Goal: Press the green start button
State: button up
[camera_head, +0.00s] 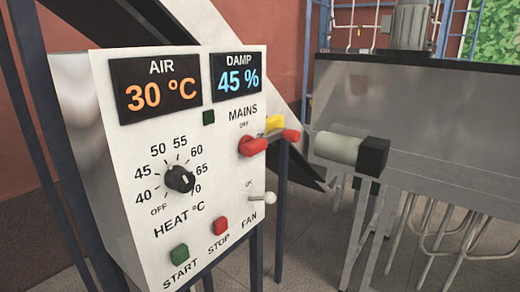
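The green start button (179,255) is at the lower left of the white control panel (215,180), above the label START.
The red stop button (220,225) sits right of the start button. A white-tipped fan toggle (270,198), black heat knob (180,179) and red mains handle (252,146) also stick out. A steel machine (430,130) with a pale cylinder (336,147) stands to the right.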

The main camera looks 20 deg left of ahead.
aim_at(180, 255)
jog(key=u, duration=1.55)
